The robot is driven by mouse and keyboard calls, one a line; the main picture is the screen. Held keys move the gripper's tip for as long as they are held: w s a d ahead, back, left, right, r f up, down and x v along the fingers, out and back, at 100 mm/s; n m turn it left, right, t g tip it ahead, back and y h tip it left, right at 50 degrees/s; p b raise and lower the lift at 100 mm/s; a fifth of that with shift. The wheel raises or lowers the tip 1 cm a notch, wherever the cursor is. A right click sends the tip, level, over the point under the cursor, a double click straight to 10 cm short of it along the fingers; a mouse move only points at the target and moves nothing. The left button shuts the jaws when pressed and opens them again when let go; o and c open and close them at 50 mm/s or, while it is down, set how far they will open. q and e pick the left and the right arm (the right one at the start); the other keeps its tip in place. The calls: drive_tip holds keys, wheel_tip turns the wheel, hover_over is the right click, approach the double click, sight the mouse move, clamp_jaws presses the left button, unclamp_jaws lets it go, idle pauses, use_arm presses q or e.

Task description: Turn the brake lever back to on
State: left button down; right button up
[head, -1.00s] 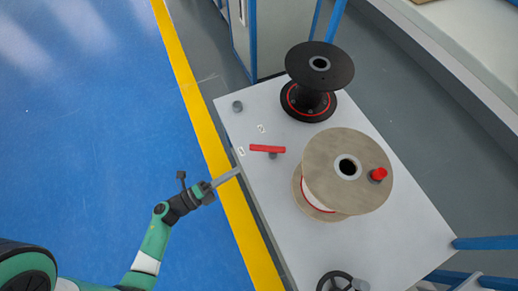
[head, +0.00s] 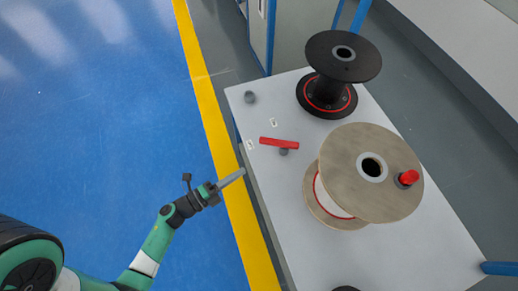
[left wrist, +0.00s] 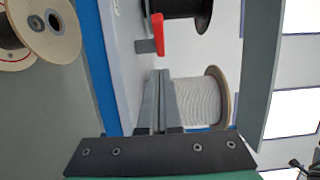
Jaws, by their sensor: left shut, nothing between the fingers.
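The red brake lever (head: 279,142) is a flat bar on a short grey pivot, near the left edge of the white table top (head: 430,245). It points roughly left to right. Two small white labels sit by it, one above (head: 273,122) and one at its left (head: 250,145); I cannot read them. My left gripper (head: 243,171) is shut and empty at the table's left edge, below and left of the lever, apart from it. The left wrist view shows the shut fingers (left wrist: 160,75) with the lever (left wrist: 158,33) beyond their tips. My right gripper is not in view.
A black spool (head: 343,60) stands at the table's back. A wooden spool (head: 345,145) with a red knob (head: 410,177) stands right of the lever. A small grey knob (head: 250,97) is at the back left corner. Blue floor lies open to the left.

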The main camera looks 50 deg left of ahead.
use_arm(q)
drive_tip(key=b, duration=0.2)
approach(269, 145)
drive_tip(key=w+d, duration=0.3)
drive_tip(key=shift+d, duration=0.1)
drive_tip(key=shift+w+a+b, duration=0.35)
drive_tip(key=shift+w+a, duration=0.6)
drive_tip(key=shift+w, duration=0.05)
drive_tip(key=shift+w+a+r, duration=0.1)
drive_tip(key=shift+w+a, duration=0.35)
